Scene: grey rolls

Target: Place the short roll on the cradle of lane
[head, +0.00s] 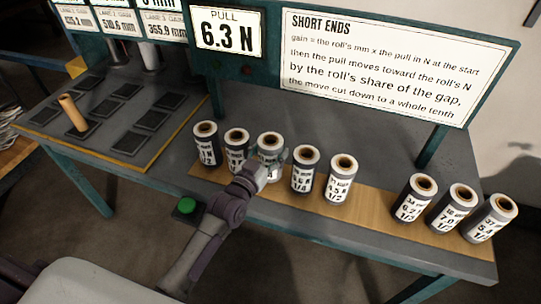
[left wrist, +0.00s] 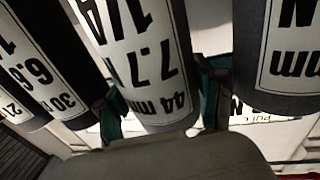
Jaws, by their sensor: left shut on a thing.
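Several short grey rolls with white labels and brown cores stand in a row on the table. My left gripper (head: 268,172) is shut on the third roll from the left (head: 269,141). The left wrist view shows this roll (left wrist: 143,60) between the fingers (left wrist: 160,118), its label reading 44 mm and 7.7 N. I cannot tell whether it is clear of the board. A neighbouring roll (left wrist: 50,60) reads 30 and 6.6 N. Which part is the lane's cradle is not clear. My right gripper is out of view.
A wooden strip (head: 385,211) runs under the rolls. Black pads (head: 152,120) lie at the left, one with a tan upright peg (head: 72,112). A green button (head: 187,205) is at the front edge. The pull display (head: 226,28) reads 6.3 N beside a rule sign (head: 390,60).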

